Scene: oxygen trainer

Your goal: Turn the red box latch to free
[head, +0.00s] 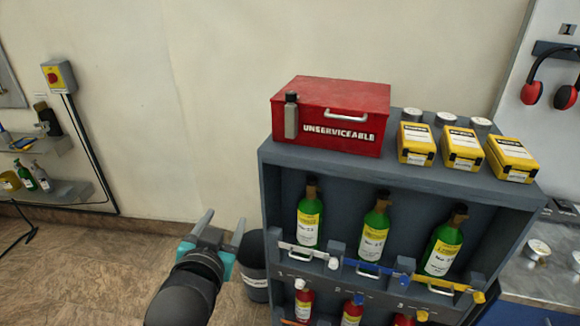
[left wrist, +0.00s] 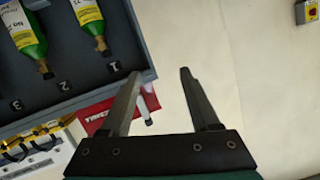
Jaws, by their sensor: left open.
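The red box (head: 340,97), marked UNSERVICEABLE, sits on top of the grey rack, with a white handle on its front. Its latch (head: 291,116) is an upright grey bar with a dark top at the left end of the front. My left gripper (head: 224,220) is open and empty, below and left of the box, apart from it. In the left wrist view the open fingers (left wrist: 160,73) show, with part of the red box (left wrist: 97,122) behind the left finger. A pale piece there may be the latch; I cannot tell. My right gripper is not in view.
The grey rack (head: 268,190) holds green bottles (head: 310,218) behind coloured bars, with red bottles below. Yellow cases (head: 462,148) and silver lids stand right of the box. A dark bin (head: 254,280) stands beside the rack. The space left of the box is clear before the wall.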

